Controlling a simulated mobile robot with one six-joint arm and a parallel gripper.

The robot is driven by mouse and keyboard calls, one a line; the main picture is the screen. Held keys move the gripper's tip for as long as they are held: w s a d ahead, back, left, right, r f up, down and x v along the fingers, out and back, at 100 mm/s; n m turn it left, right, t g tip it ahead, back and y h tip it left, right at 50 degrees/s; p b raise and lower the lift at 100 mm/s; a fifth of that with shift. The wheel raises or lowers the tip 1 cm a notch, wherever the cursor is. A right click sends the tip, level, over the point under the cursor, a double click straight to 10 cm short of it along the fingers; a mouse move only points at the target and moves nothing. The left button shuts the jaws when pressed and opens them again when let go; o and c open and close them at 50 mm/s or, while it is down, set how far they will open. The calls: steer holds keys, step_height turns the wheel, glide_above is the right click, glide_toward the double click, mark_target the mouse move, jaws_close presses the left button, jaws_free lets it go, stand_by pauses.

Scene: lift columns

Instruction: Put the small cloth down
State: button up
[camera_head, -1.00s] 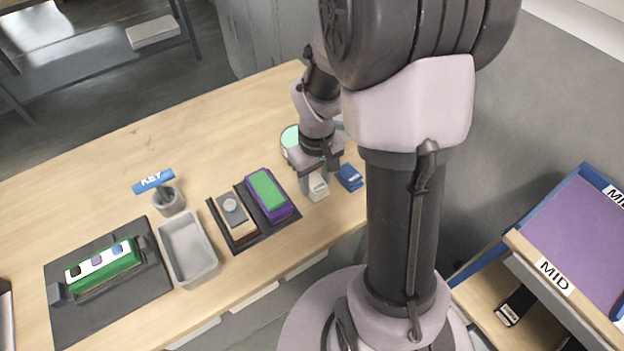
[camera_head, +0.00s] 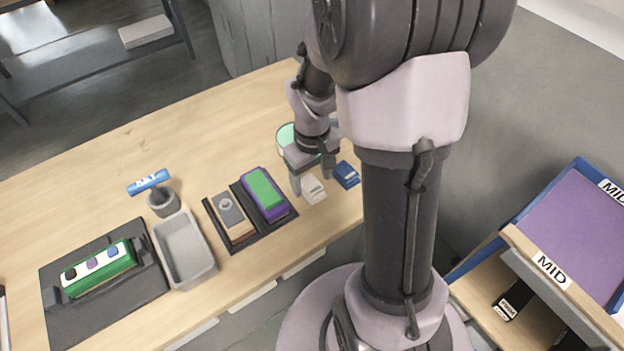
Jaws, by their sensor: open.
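A small white folded cloth (camera_head: 313,190) lies on the wooden table near its front edge, to the right of the black tray. My gripper (camera_head: 312,184) is open just above and behind the cloth, with its fingers apart. A small blue folded cloth (camera_head: 346,174) lies just right of the white one. My wrist partly hides a round green-topped container (camera_head: 286,138) behind the gripper.
A black tray (camera_head: 236,246) holds a grey-topped block (camera_head: 230,212) and a green-and-purple block (camera_head: 265,192). Left of it are a grey bin (camera_head: 184,250), a cup with a blue KEY tag (camera_head: 163,201) and a green button box (camera_head: 98,268). The table's back is clear.

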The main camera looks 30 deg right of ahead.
mark_target(312, 186)
step_height(312, 186, up, 10)
steer(key=p, duration=0.4)
steer(key=s+a+r+m+t+y, duration=0.2)
steer(key=s+a+r+m+t, duration=0.2)
steer(key=s+a+r, duration=0.7)
steer(key=a+r+t, duration=0.1)
steer(key=a+r, duration=0.2)
steer(key=shift+a+r+m+t, duration=0.3)
steer(key=shift+a+m+t, duration=0.05)
steer(key=shift+m+t, duration=0.05)
